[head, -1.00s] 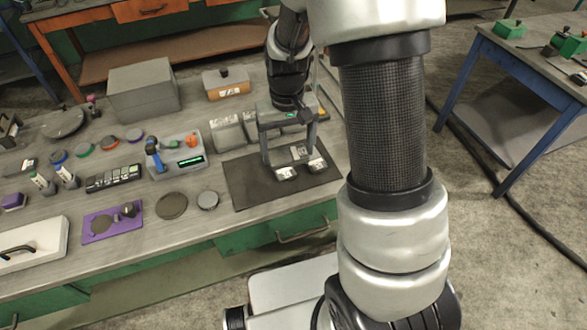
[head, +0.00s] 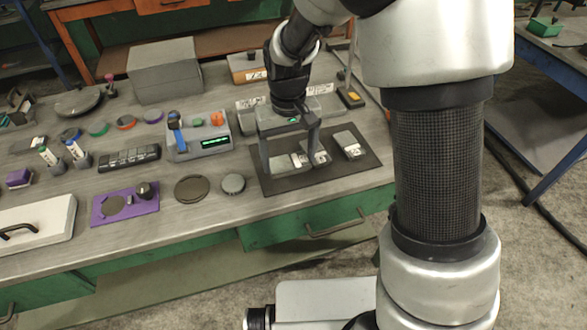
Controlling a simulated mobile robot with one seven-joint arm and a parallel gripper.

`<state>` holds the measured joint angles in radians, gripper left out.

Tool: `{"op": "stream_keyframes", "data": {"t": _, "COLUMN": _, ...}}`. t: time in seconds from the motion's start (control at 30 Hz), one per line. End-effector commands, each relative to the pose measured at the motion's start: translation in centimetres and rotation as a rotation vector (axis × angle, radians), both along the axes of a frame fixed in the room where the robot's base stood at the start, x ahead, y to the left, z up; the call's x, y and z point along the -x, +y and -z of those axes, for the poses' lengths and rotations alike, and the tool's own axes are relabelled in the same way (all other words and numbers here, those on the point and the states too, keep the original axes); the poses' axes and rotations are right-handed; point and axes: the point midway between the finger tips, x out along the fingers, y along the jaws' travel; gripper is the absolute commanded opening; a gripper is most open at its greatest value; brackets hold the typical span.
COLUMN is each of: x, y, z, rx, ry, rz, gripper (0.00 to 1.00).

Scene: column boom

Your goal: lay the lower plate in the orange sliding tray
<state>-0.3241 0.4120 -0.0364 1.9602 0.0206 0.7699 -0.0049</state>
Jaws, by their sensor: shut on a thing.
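My gripper (head: 289,160) is over the dark mat (head: 278,187), its two fingers pointing down. It is shut on a small grey plate (head: 281,163), partly hidden by the fingers and seen low between them. Whether this plate touches the mat is not clear. Two more pale pieces with dark marks lie on the mat: one (head: 320,157) just by the right finger, the other (head: 348,144) farther right, clear of my gripper.
Grey labelled blocks (head: 319,91) stand behind the mat. Left are a grey device with a green display (head: 205,138), a dark disc (head: 191,189), a small grey disc (head: 233,184) and a purple board (head: 122,205). A large grey box (head: 164,72) stands at the back.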

Motion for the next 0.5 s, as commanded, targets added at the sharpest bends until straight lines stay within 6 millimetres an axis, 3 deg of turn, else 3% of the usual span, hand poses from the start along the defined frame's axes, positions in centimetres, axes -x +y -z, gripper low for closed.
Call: {"op": "stream_keyframes", "data": {"t": 0.5, "x": -0.1, "y": 0.0, "z": 4.7, "rx": -0.001, "ry": -0.002, "rz": 0.001, "gripper": 0.34}}
